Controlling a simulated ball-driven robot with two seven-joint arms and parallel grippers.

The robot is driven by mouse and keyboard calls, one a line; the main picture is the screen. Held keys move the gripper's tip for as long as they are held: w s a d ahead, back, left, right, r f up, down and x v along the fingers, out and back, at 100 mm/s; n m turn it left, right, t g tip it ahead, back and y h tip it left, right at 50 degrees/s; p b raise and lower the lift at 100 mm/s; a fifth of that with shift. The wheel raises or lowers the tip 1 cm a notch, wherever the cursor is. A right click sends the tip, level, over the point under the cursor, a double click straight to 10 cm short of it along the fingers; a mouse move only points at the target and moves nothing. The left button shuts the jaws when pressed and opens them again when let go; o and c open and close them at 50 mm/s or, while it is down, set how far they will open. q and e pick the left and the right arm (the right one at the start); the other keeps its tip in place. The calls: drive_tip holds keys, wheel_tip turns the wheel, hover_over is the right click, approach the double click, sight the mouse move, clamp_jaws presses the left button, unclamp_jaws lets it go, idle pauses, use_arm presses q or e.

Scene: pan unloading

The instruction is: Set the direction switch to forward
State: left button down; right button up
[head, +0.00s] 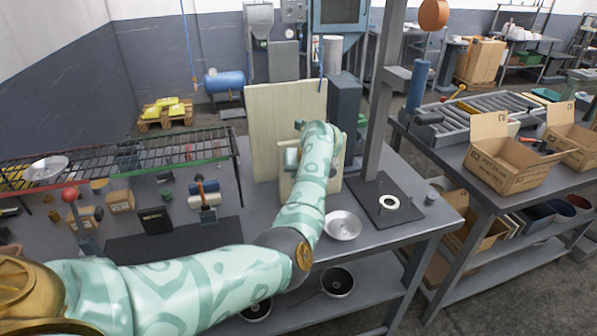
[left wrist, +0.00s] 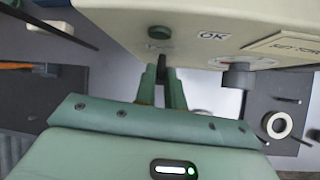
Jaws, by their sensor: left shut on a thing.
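My left arm reaches from the left to a cream control box (head: 286,185) on the grey table in the head view; its gripper is hidden there behind the forearm. In the left wrist view my left gripper (left wrist: 164,74) is under the cream box (left wrist: 205,25), with its two green fingers shut on a small dark lever, seemingly the direction switch (left wrist: 164,60). Most of the switch is hidden between the fingers, and I cannot read its setting. A green button (left wrist: 160,32), an OK label (left wrist: 214,36) and a dark knob (left wrist: 238,76) are nearby. My right gripper is not in view.
A tall cream panel (head: 262,113) stands behind the box. A shiny round pan (head: 342,225) and a dark plate (head: 382,210) with a white ring (head: 389,202) lie to the right. A wire rack (head: 190,149) spans the table's left side.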

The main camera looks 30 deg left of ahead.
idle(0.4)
use_arm(q)
drive_tip(key=c, duration=1.5)
unclamp_jaws()
drive_tip(key=p+v, duration=0.3)
drive_tip(key=v, duration=1.3)
drive_tip(key=shift+w+d+r+p, duration=0.1)
drive_tip(key=shift+r+p, duration=0.1)
drive_tip(key=shift+p, duration=0.2)
